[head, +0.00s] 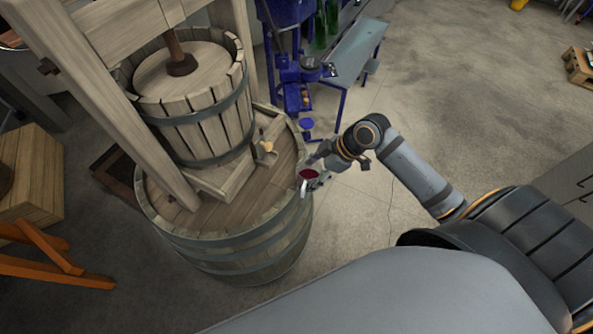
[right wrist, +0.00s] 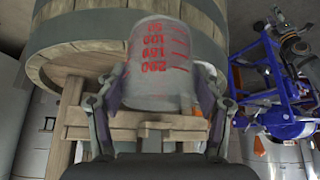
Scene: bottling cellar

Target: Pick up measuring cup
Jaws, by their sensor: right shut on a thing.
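The measuring cup (right wrist: 158,65) is a translucent cup with red markings, upside down in the right wrist view. It sits between the two fingers of my right gripper (right wrist: 160,95), which is shut on it. In the head view the right gripper (head: 318,165) is at the right edge of the wooden barrel top, and the cup (head: 308,176) shows there small, with dark red at its mouth. Whether the cup touches the barrel I cannot tell. My left gripper is not in view.
A wooden basket press (head: 195,95) stands on the large barrel (head: 235,255). A blue machine (head: 290,60) and a grey bench (head: 357,48) are behind. A wooden crate (head: 30,180) and an orange trestle (head: 45,250) are at the left.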

